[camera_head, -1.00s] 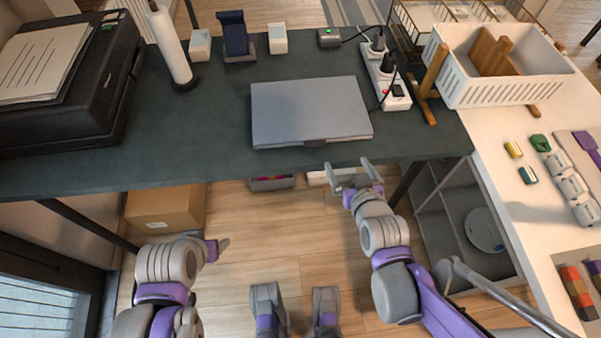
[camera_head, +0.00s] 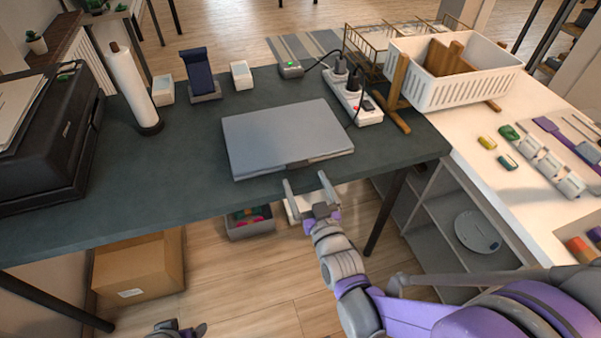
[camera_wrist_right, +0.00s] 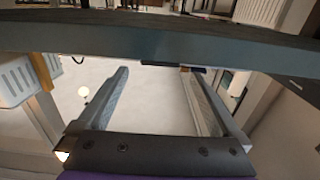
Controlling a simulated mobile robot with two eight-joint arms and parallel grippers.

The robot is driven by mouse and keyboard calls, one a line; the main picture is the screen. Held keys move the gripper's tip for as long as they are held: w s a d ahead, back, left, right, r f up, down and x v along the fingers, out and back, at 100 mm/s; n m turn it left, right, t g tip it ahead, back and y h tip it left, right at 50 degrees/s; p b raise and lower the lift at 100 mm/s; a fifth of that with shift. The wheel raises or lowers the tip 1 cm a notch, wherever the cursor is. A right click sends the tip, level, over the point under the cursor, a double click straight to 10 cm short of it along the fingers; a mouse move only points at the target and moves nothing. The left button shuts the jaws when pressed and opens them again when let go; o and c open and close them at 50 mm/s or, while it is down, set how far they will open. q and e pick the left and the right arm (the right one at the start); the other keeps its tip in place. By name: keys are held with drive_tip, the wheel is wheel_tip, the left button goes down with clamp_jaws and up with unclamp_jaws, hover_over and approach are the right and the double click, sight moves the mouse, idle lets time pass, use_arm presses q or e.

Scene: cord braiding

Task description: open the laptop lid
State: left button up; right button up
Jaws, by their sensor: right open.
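The closed grey laptop (camera_head: 285,135) lies flat on the dark table, its front side near the table's front edge. A small dark notch (camera_head: 305,162) shows at the middle of that front side. My right gripper (camera_head: 307,180) is open and empty at the table's front edge, just in front of the laptop and apart from it in the picture. In the right wrist view its two fingers (camera_wrist_right: 156,78) stand wide apart with nothing between them. My left gripper (camera_head: 182,329) shows only partly at the bottom of the head view, and its jaws are unclear.
The table's front edge (camera_head: 150,214) runs close to my right gripper. A power strip (camera_head: 354,103) with plugs stands behind the laptop at right, beside a white basket (camera_head: 452,85). A phone stand (camera_head: 200,80) and a paper roll (camera_head: 130,90) stand at back left. A printer (camera_head: 45,135) sits left.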

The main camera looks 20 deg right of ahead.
sight(299, 168)
drive_tip(key=shift+w+a, duration=0.1)
drive_tip(key=shift+w, duration=2)
clamp_jaws()
